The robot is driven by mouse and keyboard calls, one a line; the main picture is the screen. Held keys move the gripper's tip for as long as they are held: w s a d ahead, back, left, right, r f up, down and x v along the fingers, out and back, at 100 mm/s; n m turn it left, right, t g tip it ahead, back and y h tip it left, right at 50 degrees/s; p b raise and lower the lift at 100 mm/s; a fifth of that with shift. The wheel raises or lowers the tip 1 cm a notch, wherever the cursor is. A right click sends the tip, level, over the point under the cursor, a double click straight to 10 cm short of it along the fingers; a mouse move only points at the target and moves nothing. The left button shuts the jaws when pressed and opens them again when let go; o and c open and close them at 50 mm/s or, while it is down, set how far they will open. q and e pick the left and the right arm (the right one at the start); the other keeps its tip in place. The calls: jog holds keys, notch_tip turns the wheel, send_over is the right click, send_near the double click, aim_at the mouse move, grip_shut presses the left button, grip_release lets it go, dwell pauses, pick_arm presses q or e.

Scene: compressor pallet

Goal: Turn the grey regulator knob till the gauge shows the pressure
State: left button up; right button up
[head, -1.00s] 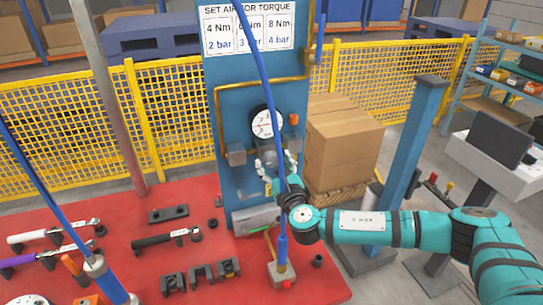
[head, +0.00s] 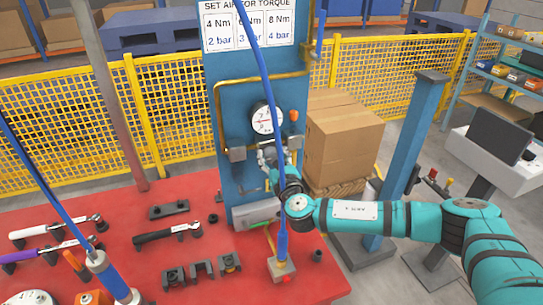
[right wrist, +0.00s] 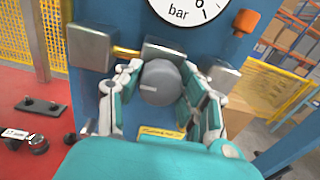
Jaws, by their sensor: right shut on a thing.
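The grey regulator knob (right wrist: 160,83) shows in the right wrist view with a pale mark on its face. My right gripper (right wrist: 160,100) is shut on it, with fingers on both sides. In the head view my right gripper (head: 268,157) is at the blue panel (head: 229,100), and the knob is mostly hidden by it. The round white gauge (head: 264,119) is above the gripper; its reading is too small to tell. In the right wrist view only the lower part of the gauge (right wrist: 188,8) shows, with "bar" on it. My left gripper is not in view.
A torque chart (head: 246,27) tops the panel. A blue hose (head: 262,90) hangs in front of it. The red table (head: 205,270) carries torque wrenches (head: 166,234) and black holders (head: 201,270). A cardboard box (head: 342,140) and blue post (head: 404,155) stand right of the panel.

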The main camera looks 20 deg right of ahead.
jog(key=shift+f, duration=0.1)
jog(key=m+b, duration=0.1)
jog(key=m, duration=0.1)
jog(key=shift+f+m+b, duration=0.1)
jog(key=shift+m+b, duration=0.25)
jog(key=shift+m, duration=0.05)
jog(key=m+b, duration=0.1)
jog(key=m, duration=0.2)
jog(key=shift+m+b, duration=0.3)
jog(key=m+b, duration=0.1)
jog(key=m, duration=0.2)
jog(key=shift+m, duration=0.3)
jog(key=m, duration=0.3)
jog(key=shift+d+b, duration=0.1)
jog(key=shift+b, duration=0.3)
jog(key=m, duration=0.6)
jog(key=shift+m+y+b, duration=0.3)
jog(key=m, duration=0.3)
jog(key=shift+m, duration=1.7)
